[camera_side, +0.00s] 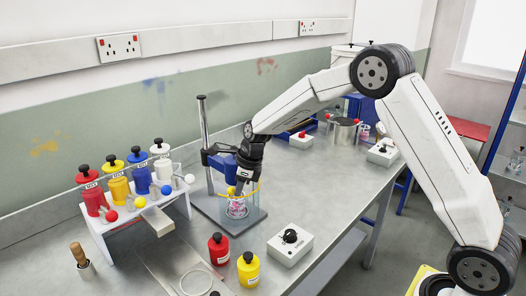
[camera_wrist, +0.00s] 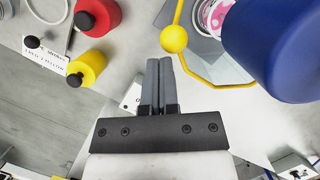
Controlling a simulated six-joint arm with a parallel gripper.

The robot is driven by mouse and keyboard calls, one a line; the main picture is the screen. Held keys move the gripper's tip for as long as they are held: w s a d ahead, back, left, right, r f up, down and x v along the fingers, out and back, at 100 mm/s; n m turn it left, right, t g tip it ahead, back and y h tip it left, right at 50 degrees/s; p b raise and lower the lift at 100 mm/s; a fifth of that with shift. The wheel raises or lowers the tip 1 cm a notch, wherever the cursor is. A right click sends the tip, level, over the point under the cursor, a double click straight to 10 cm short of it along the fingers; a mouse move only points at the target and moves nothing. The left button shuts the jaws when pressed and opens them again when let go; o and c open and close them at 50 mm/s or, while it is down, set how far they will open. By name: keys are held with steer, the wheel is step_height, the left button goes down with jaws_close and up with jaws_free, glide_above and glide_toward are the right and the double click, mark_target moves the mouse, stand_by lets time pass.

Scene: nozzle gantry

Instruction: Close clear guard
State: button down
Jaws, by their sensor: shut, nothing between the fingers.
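The clear guard (camera_side: 257,187) has a yellow rim and a yellow ball knob (camera_side: 231,190). It stands around a glass with pink marks (camera_side: 237,209) beneath the blue nozzle head (camera_side: 222,167). In the wrist view the angular yellow rim (camera_wrist: 228,86) runs down from the yellow knob (camera_wrist: 174,39) and to the right. My gripper (camera_wrist: 160,62) is shut and empty, its fingertips close below the knob in that picture; contact is unclear. In the side view my gripper (camera_side: 243,177) is beside the nozzle head and partly hides the guard. I cannot tell how far the guard is open.
A metal post (camera_side: 205,140) holds the blue head. Red (camera_side: 218,248) and yellow (camera_side: 248,268) bottles and a white box with a black knob (camera_side: 290,244) stand in front. A white rack (camera_side: 130,222) with several coloured dispensers stands at the left.

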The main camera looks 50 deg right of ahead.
steer(key=shift+w+a, duration=0.25)
steer(key=shift+w, duration=0.25)
steer(key=shift+s+r, duration=0.1)
steer(key=shift+s, duration=0.1)
steer(key=s+d+r, duration=0.1)
steer(key=s+r, duration=0.5)
steer(key=r, duration=0.4)
steer(key=shift+s+d, duration=0.25)
steer(key=shift+s, duration=0.05)
stand_by(0.3)
